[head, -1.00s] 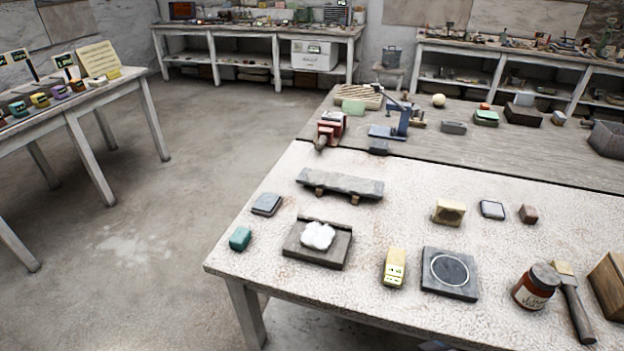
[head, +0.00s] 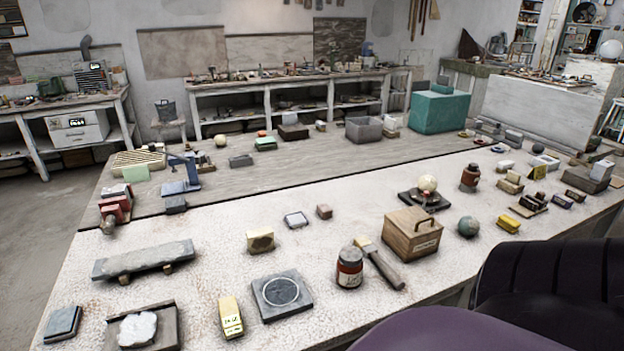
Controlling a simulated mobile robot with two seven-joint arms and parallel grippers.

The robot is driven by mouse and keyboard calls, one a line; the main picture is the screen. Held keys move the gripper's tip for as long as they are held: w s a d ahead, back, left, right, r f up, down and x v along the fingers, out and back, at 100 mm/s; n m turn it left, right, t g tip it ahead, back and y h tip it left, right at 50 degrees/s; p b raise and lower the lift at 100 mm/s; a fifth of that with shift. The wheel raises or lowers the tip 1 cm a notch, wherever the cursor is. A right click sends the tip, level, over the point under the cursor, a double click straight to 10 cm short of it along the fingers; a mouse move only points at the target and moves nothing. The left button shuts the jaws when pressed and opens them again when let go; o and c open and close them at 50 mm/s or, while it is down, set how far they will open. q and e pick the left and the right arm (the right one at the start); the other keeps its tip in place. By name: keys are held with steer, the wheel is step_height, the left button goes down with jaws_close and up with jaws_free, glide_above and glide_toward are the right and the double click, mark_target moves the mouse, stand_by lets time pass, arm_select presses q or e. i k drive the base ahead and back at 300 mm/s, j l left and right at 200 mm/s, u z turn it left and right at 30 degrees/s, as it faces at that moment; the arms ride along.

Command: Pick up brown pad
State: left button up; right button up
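A small reddish-brown block (head: 324,211), the likeliest brown pad, lies on the pale speckled table (head: 200,262) near the middle of the head view. A grey pad with a light top (head: 296,220) lies just left of it. A tan block with a darker brown patch (head: 260,241) sits farther left and nearer to me. The brown block is uncovered and nothing touches it. Neither of my grippers is in view.
A slate square (head: 282,296) and a yellow block (head: 231,318) lie nearer. A purple chair (head: 440,333) and a dark chair (head: 550,295) are at the front right.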

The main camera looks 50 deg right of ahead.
mark_target(325, 211)
steer(key=z, duration=1.8)
steer(key=j+u, duration=0.1)
steer(key=u, duration=0.75)
steer(key=i+j+u, duration=0.1)
steer(key=u, duration=0.35)
steer(key=k+l+z, duration=0.1)
steer(key=l+z, duration=0.2)
steer(key=l, duration=0.25)
steer(key=l+z, duration=0.25)
steer(key=l, duration=0.25)
steer(key=k, duration=0.05)
